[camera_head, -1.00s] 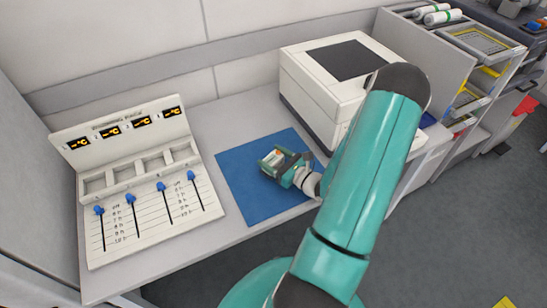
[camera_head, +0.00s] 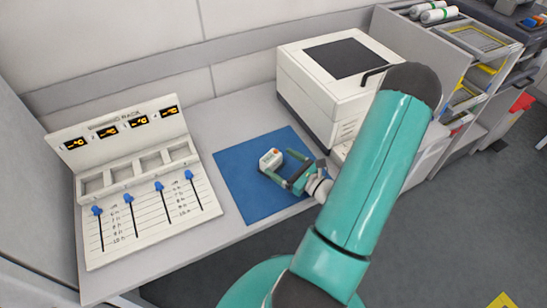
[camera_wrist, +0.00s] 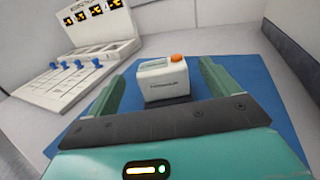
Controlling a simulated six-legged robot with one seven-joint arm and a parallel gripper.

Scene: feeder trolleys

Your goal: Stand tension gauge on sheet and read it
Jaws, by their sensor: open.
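The tension gauge (camera_head: 271,159) is a small white block with an orange button on top. It stands upright on the blue sheet (camera_head: 239,178). In the wrist view the two green fingers lie to the left and right with a clear gap to the gauge, which stands beyond the gripper's palm.
A white panel (camera_head: 140,219) with blue sliders, empty slots and small orange displays stands left of the sheet. A white boxy machine (camera_head: 308,97) with a dark top stands behind it to the right. A shelf unit (camera_head: 415,70) is further right. Much of the sheet is bare.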

